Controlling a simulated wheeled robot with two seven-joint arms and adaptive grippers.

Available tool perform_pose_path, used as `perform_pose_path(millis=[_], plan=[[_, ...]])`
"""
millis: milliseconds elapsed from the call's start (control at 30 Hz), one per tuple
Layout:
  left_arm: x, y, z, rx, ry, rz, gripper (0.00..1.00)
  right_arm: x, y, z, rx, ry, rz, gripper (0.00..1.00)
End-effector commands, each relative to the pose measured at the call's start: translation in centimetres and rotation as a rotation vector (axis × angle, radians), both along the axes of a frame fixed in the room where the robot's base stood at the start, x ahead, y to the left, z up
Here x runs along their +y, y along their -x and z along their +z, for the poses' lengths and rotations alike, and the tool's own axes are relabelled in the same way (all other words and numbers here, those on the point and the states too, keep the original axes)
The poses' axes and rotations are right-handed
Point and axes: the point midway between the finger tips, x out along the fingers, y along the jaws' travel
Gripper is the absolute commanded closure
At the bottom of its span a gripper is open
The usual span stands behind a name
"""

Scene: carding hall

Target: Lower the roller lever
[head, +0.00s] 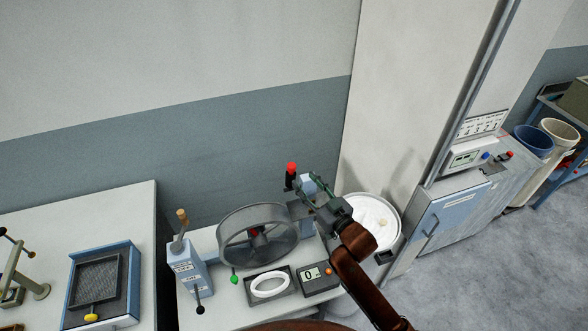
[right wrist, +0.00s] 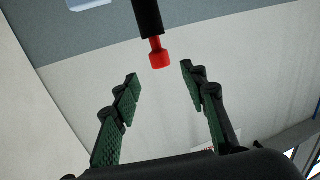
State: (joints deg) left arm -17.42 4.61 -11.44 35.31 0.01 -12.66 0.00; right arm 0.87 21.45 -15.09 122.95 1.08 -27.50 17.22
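A black lever with a red end (head: 291,172) stands upright behind the grey drum, close to the wall; no readable label shows which lever is the roller lever. My right gripper (head: 309,188) is just right of it. In the right wrist view the red end (right wrist: 160,58) of the lever is centred just beyond the gap between the green fingertips (right wrist: 160,77). The right fingers are spread apart, with nothing between them, and do not appear to touch the lever. The lever's base is hidden in both views. My left gripper is not in view.
A round white-filled can (head: 372,215) stands right of the bench, near the pillar (head: 408,90).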

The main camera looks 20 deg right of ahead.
Motion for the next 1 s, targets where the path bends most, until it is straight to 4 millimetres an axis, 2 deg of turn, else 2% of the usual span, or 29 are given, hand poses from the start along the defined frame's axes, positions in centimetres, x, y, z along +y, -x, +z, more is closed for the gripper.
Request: perform_pose_path(millis=[300, 500, 867, 1000], plan=[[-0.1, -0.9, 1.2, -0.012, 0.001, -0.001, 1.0, 1.5, -4.5, 0.2, 0.0, -0.002, 0.002, 0.6], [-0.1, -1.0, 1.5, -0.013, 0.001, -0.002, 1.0, 2.0, -6.6, 0.1, -0.001, 0.0, 0.001, 0.6], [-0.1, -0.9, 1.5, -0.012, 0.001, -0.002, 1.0, 2.2, -7.0, -0.1, 0.001, 0.0, 0.001, 0.6], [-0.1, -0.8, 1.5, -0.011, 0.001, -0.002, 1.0, 2.2, -7.0, -0.1, 0.001, 0.0, 0.001, 0.7]])
